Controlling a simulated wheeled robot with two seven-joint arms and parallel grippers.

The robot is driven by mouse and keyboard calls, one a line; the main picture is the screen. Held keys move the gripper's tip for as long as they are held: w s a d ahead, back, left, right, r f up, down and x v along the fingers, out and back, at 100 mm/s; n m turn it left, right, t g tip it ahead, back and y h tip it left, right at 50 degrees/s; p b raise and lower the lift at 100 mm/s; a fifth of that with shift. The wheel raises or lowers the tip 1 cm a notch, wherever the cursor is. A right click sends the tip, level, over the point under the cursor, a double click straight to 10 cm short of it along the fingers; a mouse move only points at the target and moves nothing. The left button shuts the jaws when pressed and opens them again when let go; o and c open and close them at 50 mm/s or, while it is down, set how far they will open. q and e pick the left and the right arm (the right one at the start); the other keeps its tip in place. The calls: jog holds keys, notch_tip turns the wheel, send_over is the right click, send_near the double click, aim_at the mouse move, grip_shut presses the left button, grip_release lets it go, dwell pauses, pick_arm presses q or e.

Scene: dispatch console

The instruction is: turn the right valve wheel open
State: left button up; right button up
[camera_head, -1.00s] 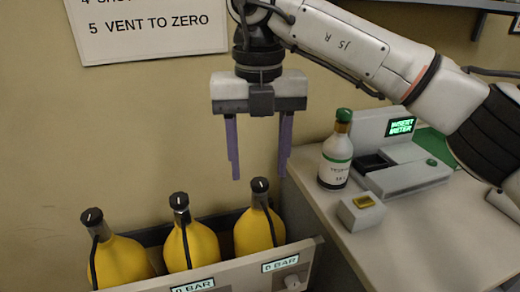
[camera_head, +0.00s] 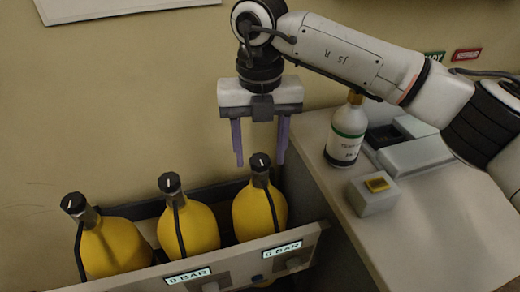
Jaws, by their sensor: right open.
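Three yellow bottles with black valve wheels on top stand in a grey rack. The right valve wheel (camera_head: 260,162) is a black knob with a white mark, on the right yellow bottle (camera_head: 259,211). My right gripper (camera_head: 260,159) points down over it, open and empty. In the picture its two purple fingertips lie on either side of the wheel, with a gap on each side. I cannot tell whether they are level with it in depth. The middle wheel (camera_head: 169,182) and left wheel (camera_head: 74,203) are clear. My left gripper is not in view.
The rack's front panel (camera_head: 227,268) carries displays reading 0 BAR and small knobs. On the counter (camera_head: 436,238) at right stand a white bottle with a green band (camera_head: 346,137), a small box with a yellow button (camera_head: 373,194) and a grey device (camera_head: 415,154).

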jog(key=shift+f, duration=0.3)
jog(key=c, duration=1)
jog(key=shift+c, duration=0.2)
jog(key=n+b, duration=0.1)
jog(key=n, duration=0.3)
jog(key=shift+n, duration=0.4)
jog(key=n+b, duration=0.1)
jog(key=n, duration=0.4)
jog(key=shift+w+r+n, duration=0.1)
jog(key=shift+n, duration=0.2)
jog(key=n, duration=0.9)
jog(key=shift+n, duration=0.4)
